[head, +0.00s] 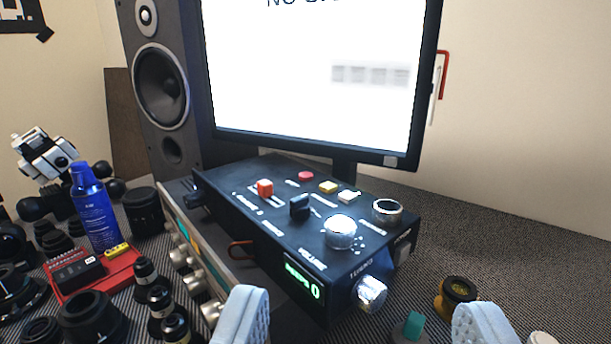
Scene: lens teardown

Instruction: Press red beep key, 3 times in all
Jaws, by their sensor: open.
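A black control box (330,255) stands on the table below the monitor. On its sloped top sit a low red key (306,175) at the back, beside a yellow key (328,187) and a white key (348,196). A raised orange-red switch (265,187) stands to the left. The labels are too small to read surely. The green display (305,281) on the box front seems to read "BEEPS 0". My gripper (362,318) is open and empty, its two pale fingertips low in the picture, in front of the box and apart from the keys.
On the box are a black lever (299,206), a silver knob (341,232), a ringed socket (387,210) and a front knob (370,293). A monitor (315,75) and a speaker (163,90) stand behind. Lens parts and a blue bottle (93,207) crowd the left.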

